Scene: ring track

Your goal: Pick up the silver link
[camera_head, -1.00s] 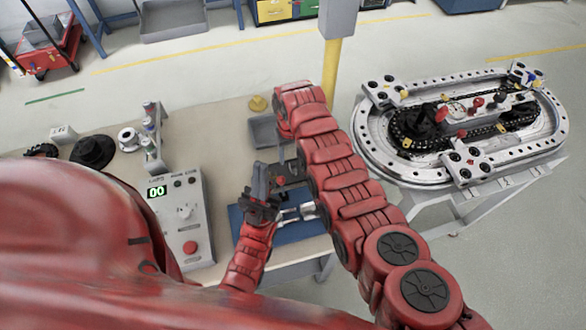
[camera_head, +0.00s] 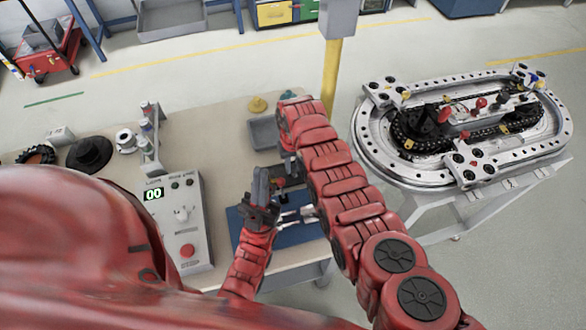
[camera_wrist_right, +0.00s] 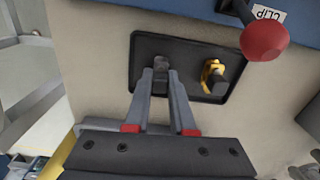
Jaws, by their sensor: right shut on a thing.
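In the right wrist view, a small silver-grey link (camera_wrist_right: 160,88) is at the left of a black recessed tray (camera_wrist_right: 143,44). My right gripper (camera_wrist_right: 162,74) has its fingers closed on the link from both sides, at the tray. In the head view my right arm (camera_head: 335,170) hides most of that gripper and the link. My left gripper (camera_head: 262,186) is above the blue mat, with its dark fingers pointing away from me. I see it nearly edge-on, so its opening is unclear.
A gold link (camera_wrist_right: 213,76) sits beside the silver one in the tray. A red-knobbed lever (camera_wrist_right: 264,40) by a CLIP label is close by. The control box (camera_head: 182,220) stands left on the bench. The ring track (camera_head: 455,170) is at the right, beyond a yellow post (camera_head: 331,75).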

